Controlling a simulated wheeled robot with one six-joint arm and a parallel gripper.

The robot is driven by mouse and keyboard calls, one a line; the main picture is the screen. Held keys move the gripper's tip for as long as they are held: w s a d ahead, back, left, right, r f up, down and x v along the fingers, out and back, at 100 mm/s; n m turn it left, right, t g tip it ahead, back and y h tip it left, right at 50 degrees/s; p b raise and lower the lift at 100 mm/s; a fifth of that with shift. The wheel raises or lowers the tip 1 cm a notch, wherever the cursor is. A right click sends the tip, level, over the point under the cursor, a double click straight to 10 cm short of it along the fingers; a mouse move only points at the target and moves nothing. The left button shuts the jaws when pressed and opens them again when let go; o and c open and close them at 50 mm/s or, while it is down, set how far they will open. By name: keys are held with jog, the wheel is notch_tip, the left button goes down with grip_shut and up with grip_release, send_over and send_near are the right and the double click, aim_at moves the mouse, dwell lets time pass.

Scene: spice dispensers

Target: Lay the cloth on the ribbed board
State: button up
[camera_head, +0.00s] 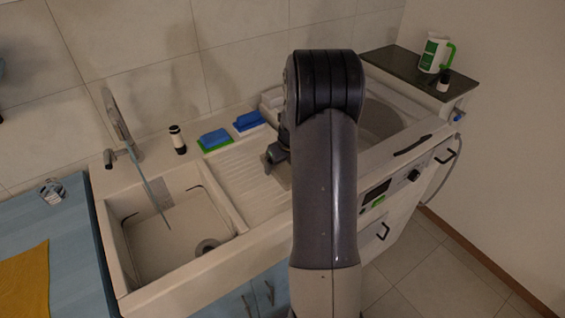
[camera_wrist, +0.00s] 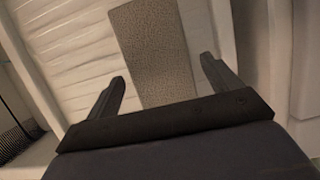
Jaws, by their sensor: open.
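The ribbed board (camera_head: 238,170) is the pale drainboard right of the sink basin. It fills much of the wrist view (camera_wrist: 72,45). A grey-brown, finely textured cloth (camera_wrist: 152,40) lies flat on the ribs in the wrist view, in a long strip. In the head view a small greyish patch of it (camera_head: 285,174) shows beside my arm; the arm hides the rest. My gripper (camera_wrist: 163,70) is open and empty, its fingers on either side of the cloth's near part. I cannot tell how far above it the fingertips are.
A sink basin (camera_head: 170,240) with a faucet (camera_head: 122,130) is to the left. An orange cloth (camera_head: 25,283) lies on the blue counter.

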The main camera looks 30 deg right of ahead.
jog(key=v, duration=1.2)
jog(key=shift+b, duration=0.35)
jog(key=shift+c, duration=0.5)
